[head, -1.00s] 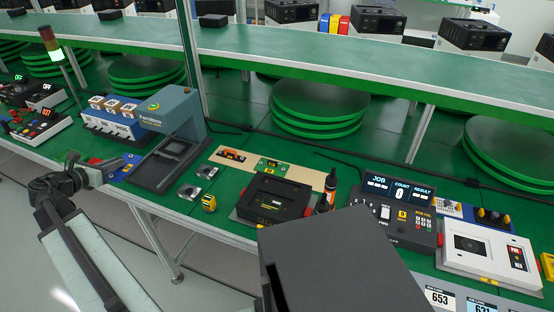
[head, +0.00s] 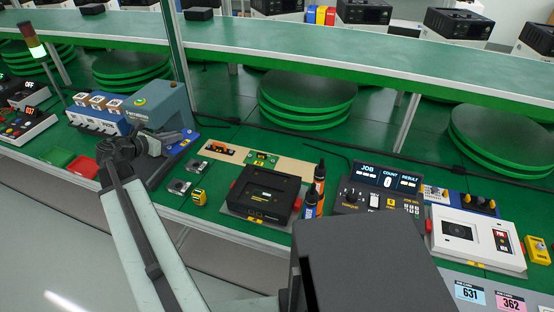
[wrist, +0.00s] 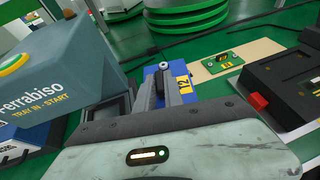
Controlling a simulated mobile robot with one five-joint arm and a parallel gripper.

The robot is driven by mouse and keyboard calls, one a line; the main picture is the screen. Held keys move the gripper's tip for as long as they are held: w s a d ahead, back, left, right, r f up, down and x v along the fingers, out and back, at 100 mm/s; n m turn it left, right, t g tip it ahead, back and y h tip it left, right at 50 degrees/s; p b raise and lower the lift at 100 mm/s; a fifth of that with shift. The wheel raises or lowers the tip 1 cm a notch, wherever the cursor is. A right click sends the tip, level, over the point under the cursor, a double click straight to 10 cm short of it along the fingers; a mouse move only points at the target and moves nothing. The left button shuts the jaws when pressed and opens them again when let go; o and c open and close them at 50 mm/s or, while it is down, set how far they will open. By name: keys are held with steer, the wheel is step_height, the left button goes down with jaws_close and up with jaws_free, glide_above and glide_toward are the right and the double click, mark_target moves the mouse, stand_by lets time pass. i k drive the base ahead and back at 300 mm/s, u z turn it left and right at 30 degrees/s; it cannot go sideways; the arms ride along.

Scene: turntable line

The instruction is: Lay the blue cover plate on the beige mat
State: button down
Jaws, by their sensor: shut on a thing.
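The blue cover plate (head: 184,143) is in my gripper (head: 170,140), in front of the grey-blue press at left of centre in the head view. The plate also shows in the wrist view (wrist: 184,75), with a yellow label, partly hidden behind the jaws (wrist: 168,92). My gripper is shut on it and holds it up to the left of the beige mat (head: 292,169). The mat's right part is bare beside a green board (head: 262,158); an orange-and-black part (head: 219,149) lies at its left end. The mat also shows in the wrist view (wrist: 256,52).
A black fixture (head: 265,192) stands in front of the mat, with dark bottles (head: 318,185) at its right. The press (head: 165,103) stands close behind my gripper. Small grey parts (head: 180,187) and a yellow tape measure (head: 199,197) lie near the bench's front edge.

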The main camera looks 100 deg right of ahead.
mark_target(300, 170)
steer(key=z, duration=1.7)
steer(key=i, duration=1)
